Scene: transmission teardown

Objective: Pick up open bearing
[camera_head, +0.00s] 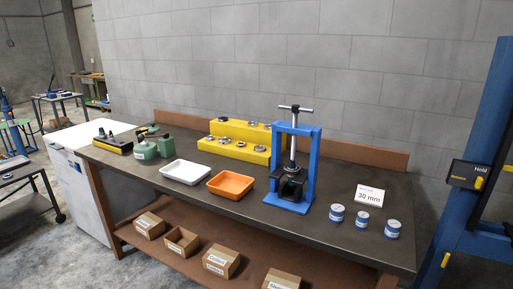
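Several small ring-shaped metal bearings (224,141) sit on a yellow stepped stand (243,131) near the wall at the back of the workbench (336,231). Some lie on its lower step and some on its upper step. They are too small to tell which is the open bearing. Neither of my grippers shows in the head view.
A blue press (311,170) stands right of the stand. A white tray (164,174) and an orange tray (211,186) lie in front. Several blue-white cans (362,219) and a "30 mm" sign (369,195) are at right. Cardboard boxes (221,261) fill the lower shelf.

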